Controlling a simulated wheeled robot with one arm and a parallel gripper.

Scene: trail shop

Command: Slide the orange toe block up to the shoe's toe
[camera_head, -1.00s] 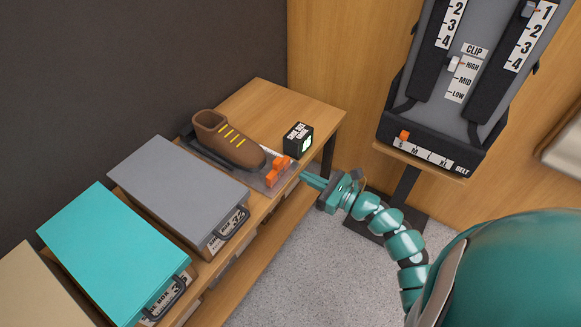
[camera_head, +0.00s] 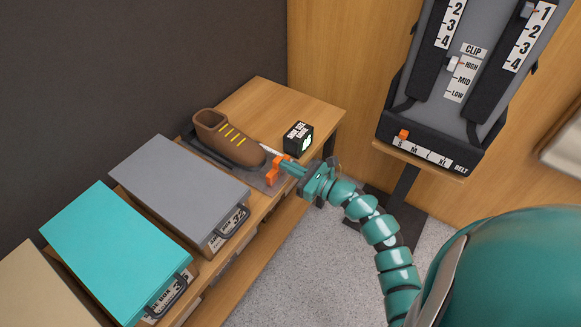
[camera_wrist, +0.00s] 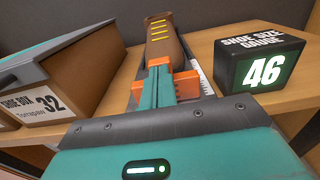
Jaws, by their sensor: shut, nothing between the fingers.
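The brown shoe (camera_head: 228,138) with yellow laces lies on a grey measuring plate (camera_head: 205,153) on the wooden bench; it also shows in the wrist view (camera_wrist: 166,46). The orange toe block (camera_head: 272,177) is on the plate at the shoe's toe end, and shows in the wrist view (camera_wrist: 186,84). My gripper (camera_head: 288,166) is shut and empty, its fingertips at the block's outer side, apparently touching it. In the wrist view the fingers (camera_wrist: 158,84) overlap the block, and any gap between block and toe is hidden.
A black shoe size gauge (camera_head: 298,137) stands right of the plate; its display reads 46 in the wrist view (camera_wrist: 262,62). Grey (camera_head: 180,185) and teal (camera_head: 115,250) shoe boxes stand to the left. A backpack display (camera_head: 440,110) stands at right.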

